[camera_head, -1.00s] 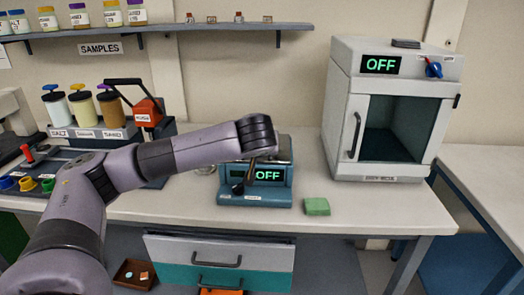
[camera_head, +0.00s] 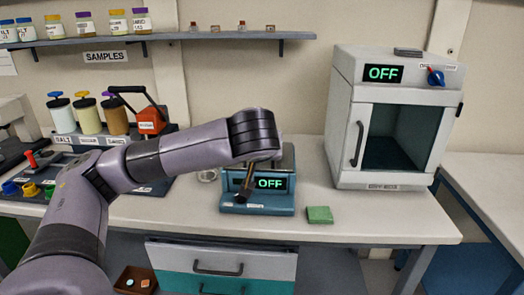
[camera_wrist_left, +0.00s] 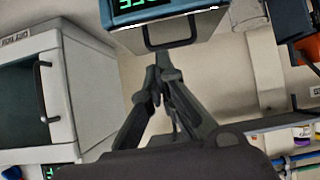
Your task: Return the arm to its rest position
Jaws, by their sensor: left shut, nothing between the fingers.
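My left arm (camera_head: 180,150) comes in from the left, bent at the elbow, and reaches over the bench. My left gripper (camera_head: 243,192) points downward in front of the blue device (camera_head: 283,205) with the green OFF display. The gripper also shows in the left wrist view (camera_wrist_left: 161,62), its fingers together and holding nothing. There the blue device's dark handle (camera_wrist_left: 170,44) appears just beyond the fingertips; I cannot tell if they touch. My right gripper is not in view.
A white oven (camera_head: 397,183) reading OFF stands on the right, door shut. A green block (camera_head: 319,214) lies right of the blue device. Labelled bottles (camera_head: 88,120) and an orange-and-black lever device (camera_head: 152,120) stand at left. A shelf (camera_head: 200,38) with jars runs above; drawers (camera_head: 222,255) are below.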

